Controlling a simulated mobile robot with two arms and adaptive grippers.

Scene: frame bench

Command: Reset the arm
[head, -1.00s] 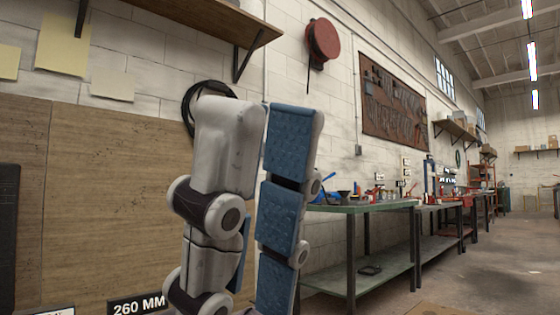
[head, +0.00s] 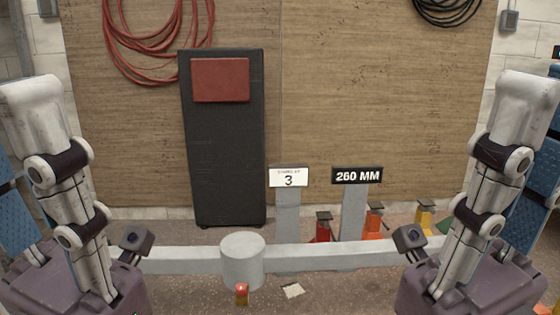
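My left arm (head: 68,185) stands folded at the left side of the head view. My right arm (head: 478,185) stands folded in much the same way at the right side. Their white links run down to dark purple-grey blocks at the bottom edge. A small dark piece with a round face shows beside each arm's lower end. I can make out no gripper fingers on either arm. Nothing is seen held.
A long grey beam (head: 320,258) crosses low in front, with a grey cylinder (head: 242,260) at it. A dark upright panel (head: 224,150) with a red pad leans at the wooden wall. Signs reading 3 (head: 289,178) and 260 MM (head: 357,175) stand behind, near several coloured stands.

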